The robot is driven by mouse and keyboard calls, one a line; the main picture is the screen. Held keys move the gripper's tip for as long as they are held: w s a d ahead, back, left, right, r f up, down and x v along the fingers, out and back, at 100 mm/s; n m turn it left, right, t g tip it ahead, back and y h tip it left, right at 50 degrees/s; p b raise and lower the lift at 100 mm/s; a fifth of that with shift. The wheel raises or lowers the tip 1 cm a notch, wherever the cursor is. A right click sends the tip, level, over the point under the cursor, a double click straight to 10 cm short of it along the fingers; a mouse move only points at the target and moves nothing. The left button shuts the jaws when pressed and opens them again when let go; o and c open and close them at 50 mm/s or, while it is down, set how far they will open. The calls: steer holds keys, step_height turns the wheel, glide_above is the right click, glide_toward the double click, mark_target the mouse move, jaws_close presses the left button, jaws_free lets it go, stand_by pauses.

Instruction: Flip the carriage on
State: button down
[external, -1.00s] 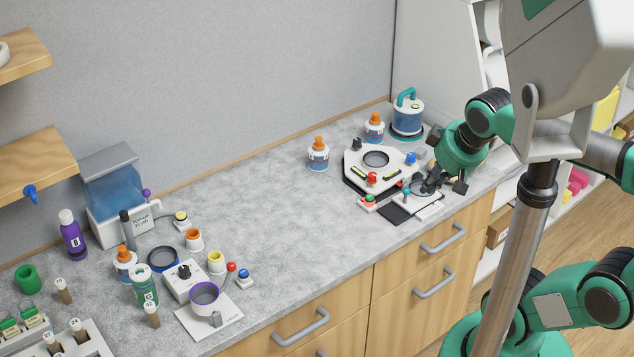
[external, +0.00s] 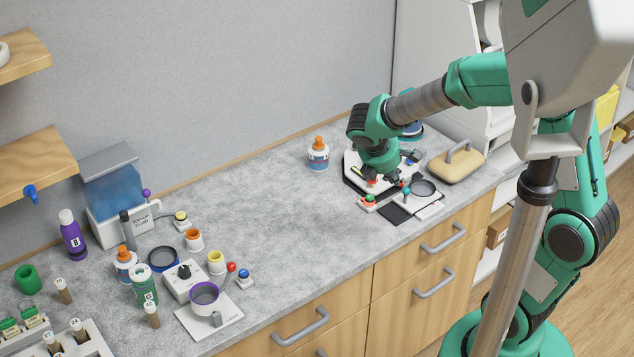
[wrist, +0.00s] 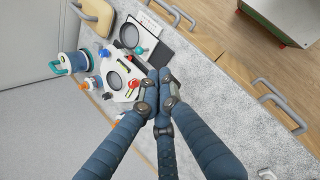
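The white carriage (external: 352,163), a flat unit with a dark round ring and coloured knobs, sits on the counter towards the back right. My arm covers much of it in the external view; the wrist view shows the carriage (wrist: 128,93) more openly. Its red knob (external: 372,182) shows just beside my fingers; a red knob (wrist: 133,83) also shows in the wrist view. My gripper (external: 386,179) points down over the carriage's front right side. In the wrist view my gripper (wrist: 159,74) has its fingertips together, with nothing visible between them. Contact with a knob cannot be told.
A white plate with a ring (external: 423,188) and a teal knob (external: 405,190) stand right of the carriage. A tan handled block (external: 456,164) lies behind them. An orange-capped bottle (external: 318,155) stands left; mid-counter is clear.

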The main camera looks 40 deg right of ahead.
steer(key=w+d+f+n+h, duration=0.1)
steer(key=w+f+n, duration=0.4)
steer(key=f, duration=0.3)
steer(key=shift+w+d+h, duration=0.15)
steer(key=shift+w+h, duration=0.1)
steer(key=shift+h, duration=0.05)
steer(key=shift+f, duration=0.1)
steer(key=b+x, duration=0.2)
steer(key=x, duration=0.7)
steer(key=shift+s+d+f, duration=0.1)
steer(key=shift+f, duration=0.05)
steer(key=d, duration=0.1)
steer(key=d+f, duration=0.1)
steer(key=shift+w+d, duration=0.3)
steer(key=shift+d, duration=0.1)
steer(key=shift+w+d+f+b, duration=0.1)
steer(key=shift+d+b, duration=0.1)
steer(key=shift+d, duration=0.15)
steer(key=shift+w+d+b, duration=0.1)
steer(key=shift+d+b, duration=0.05)
steer(key=shift+d, duration=0.25)
